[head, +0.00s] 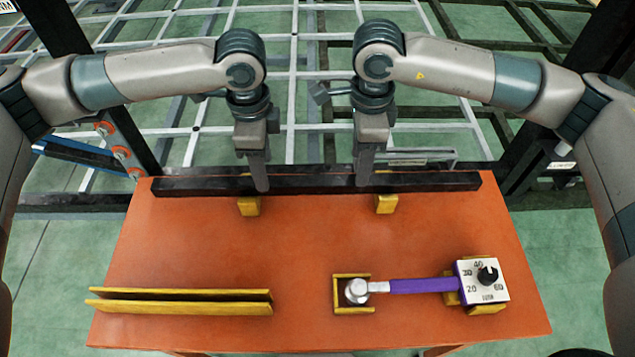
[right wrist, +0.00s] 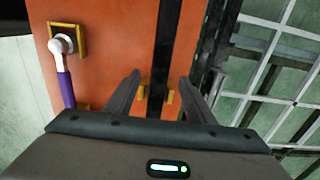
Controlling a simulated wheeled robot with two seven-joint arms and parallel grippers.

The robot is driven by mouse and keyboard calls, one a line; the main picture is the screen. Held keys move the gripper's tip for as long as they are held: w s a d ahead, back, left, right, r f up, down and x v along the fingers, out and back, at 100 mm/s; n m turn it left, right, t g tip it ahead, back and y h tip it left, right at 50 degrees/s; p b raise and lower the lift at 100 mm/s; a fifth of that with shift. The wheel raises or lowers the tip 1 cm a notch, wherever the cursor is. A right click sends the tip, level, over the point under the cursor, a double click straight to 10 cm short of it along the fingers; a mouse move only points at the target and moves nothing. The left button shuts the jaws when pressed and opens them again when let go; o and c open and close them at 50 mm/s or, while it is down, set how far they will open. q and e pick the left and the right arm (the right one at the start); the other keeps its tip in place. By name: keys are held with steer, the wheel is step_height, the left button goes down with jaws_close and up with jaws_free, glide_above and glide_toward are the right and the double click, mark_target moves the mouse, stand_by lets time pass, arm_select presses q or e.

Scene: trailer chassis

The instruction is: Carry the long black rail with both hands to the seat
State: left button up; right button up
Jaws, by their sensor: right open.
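The long black rail (head: 315,183) lies crosswise along the far edge of the orange table, by two small yellow blocks. My left gripper (head: 261,185) points down at the rail, left of its middle; its finger gap is hidden side-on. My right gripper (head: 365,180) points down at the rail, right of its middle. In the right wrist view, the right fingers (right wrist: 160,92) are open, one on each side of the rail (right wrist: 166,50). I cannot tell whether they touch it. I cannot tell which part is the seat.
On the orange table (head: 300,240) are a long yellow slotted holder (head: 180,307) at front left and a purple-handled tool (head: 420,286) with a dial box (head: 482,281) at front right. A grey metal frame (head: 295,80) stands beyond the table. The table's middle is clear.

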arm_select(q)
steer(key=shift+f, duration=2.65)
arm_select(e)
steer(key=shift+f, duration=2.65)
arm_select(q)
steer(key=c, duration=1.2)
arm_select(e)
steer(key=c, duration=1.2)
arm_select(q)
jaws_close()
arm_select(e)
jaws_close()
arm_select(q)
steer(key=shift+w+r, duration=0.1)
arm_select(e)
steer(key=shift+r, duration=0.1)
